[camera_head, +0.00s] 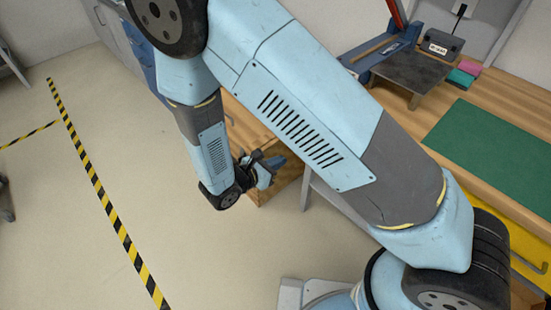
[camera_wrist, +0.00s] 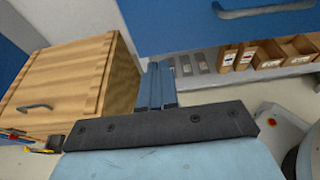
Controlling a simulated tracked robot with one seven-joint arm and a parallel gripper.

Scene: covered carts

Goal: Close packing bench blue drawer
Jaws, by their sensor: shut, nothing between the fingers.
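A blue drawer front (camera_wrist: 220,28) with a grey bar handle (camera_wrist: 265,10) fills the upper right of the wrist view. I cannot tell how far it stands out. My gripper (camera_wrist: 158,68) is shut and empty, its fingers pointing toward the underside of that front, apparently without touching it. In the head view my gripper (camera_head: 268,172) is low beside the bench, partly hidden by my arm. My arm also covers much of the bench front there, and I cannot make out the blue drawer behind it.
A wooden cabinet (camera_wrist: 70,85) with a handle stands left of my gripper. Labelled cardboard bins (camera_wrist: 268,55) sit on a lower shelf. The bench top holds a green mat (camera_head: 490,145) and a dark plate (camera_head: 418,72). A yellow front (camera_head: 530,260) is below it.

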